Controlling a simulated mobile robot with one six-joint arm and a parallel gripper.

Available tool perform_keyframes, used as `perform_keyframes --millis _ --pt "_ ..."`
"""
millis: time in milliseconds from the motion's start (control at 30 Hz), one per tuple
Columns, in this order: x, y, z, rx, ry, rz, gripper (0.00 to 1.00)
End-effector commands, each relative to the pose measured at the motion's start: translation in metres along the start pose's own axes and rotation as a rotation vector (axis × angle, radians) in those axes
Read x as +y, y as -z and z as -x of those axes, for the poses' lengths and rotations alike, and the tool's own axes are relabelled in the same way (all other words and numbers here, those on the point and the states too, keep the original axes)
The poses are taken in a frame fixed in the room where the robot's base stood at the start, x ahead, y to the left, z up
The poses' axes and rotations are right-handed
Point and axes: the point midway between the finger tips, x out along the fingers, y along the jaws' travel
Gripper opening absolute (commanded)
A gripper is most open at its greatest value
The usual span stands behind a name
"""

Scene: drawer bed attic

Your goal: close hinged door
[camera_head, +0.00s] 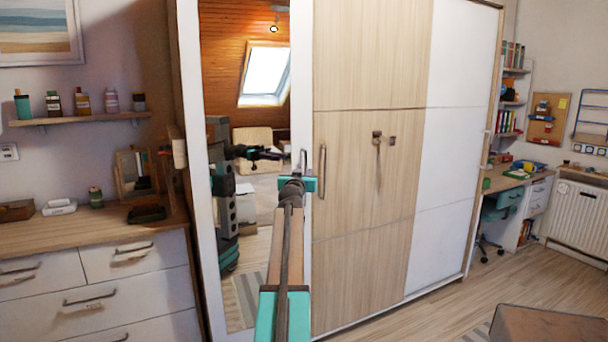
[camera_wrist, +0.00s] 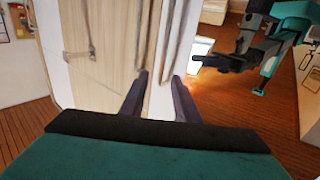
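A tall wardrobe has a mirrored door (camera_head: 258,125) with a white frame at its left and a wood door (camera_head: 365,145) beside it. The mirror reflects the attic room and my robot. I cannot tell how far any door stands open. A vertical bar handle (camera_head: 322,172) is on the wood door's left edge. My gripper (camera_head: 302,160) is in front of the mirrored door's right frame, just left of that handle. In the wrist view, my gripper (camera_wrist: 159,82) has its two fingers apart, pointing at the white frame, with nothing clearly held. Contact cannot be told.
A dresser (camera_head: 95,235) with small items stands at the left, below a shelf (camera_head: 80,118) of jars. A desk (camera_head: 510,178) and a radiator (camera_head: 575,215) are at the right. The wood floor (camera_head: 480,280) before the wardrobe is clear; a brown object (camera_head: 550,325) stands at the lower right.

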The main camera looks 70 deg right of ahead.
Motion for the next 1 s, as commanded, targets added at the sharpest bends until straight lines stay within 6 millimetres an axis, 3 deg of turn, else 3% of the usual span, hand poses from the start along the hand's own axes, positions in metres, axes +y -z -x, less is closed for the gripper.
perform_keyframes --millis 433,600,667,767,867,1000 --pt "0.000 0.000 0.005 0.000 0.000 0.000 0.29" --pt "-0.004 -0.006 0.006 -0.008 0.003 0.001 0.02" --pt "-0.011 -0.014 0.007 -0.020 0.010 0.002 0.00" --pt "-0.031 -0.037 0.012 -0.054 0.026 0.006 0.00" --pt "-0.062 -0.074 0.021 -0.109 0.053 0.015 0.00" --pt "-0.120 -0.144 0.045 -0.216 0.104 0.037 0.00"
